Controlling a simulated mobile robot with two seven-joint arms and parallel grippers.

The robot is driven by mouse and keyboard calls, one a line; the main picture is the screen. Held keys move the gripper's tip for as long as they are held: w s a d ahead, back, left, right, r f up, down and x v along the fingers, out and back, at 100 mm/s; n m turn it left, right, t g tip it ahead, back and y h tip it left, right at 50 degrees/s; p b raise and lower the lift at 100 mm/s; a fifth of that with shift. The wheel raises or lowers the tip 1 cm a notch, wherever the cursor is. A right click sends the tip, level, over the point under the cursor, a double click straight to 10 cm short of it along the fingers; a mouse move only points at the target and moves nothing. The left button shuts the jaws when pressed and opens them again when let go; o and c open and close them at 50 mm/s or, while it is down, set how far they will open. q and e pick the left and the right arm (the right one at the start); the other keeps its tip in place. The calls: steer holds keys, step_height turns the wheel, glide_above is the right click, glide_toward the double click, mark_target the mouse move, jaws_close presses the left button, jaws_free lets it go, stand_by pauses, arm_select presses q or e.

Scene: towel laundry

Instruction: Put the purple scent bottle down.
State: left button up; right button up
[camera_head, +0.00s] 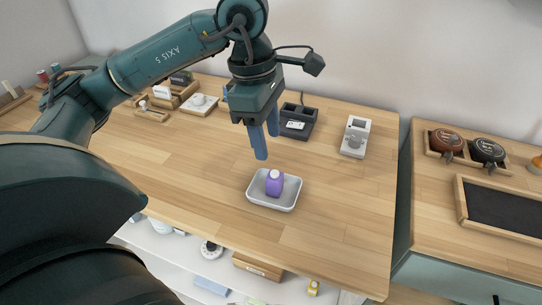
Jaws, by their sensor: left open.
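The purple scent bottle (274,184) with a pale cap stands in a small white tray (289,202) on the wooden counter. My left gripper (266,143) is above and behind the bottle, with its blue fingers pointing down. It is open and holds nothing, and it is apart from the bottle. My right gripper is not in view.
A dark device (298,121) and a light grey device (355,137) stand at the back of the counter. Small items on wooden trays (178,97) are at the back left. A gap parts this counter from one with a black-lined tray (503,208). The counter around the white tray is clear.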

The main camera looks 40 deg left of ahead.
arm_select(q)
steer(key=shift+a+r, duration=0.15)
steer(key=shift+r, duration=0.65)
steer(key=shift+a+r, duration=0.1)
steer(key=shift+r, duration=0.7)
steer(key=shift+s, duration=0.1)
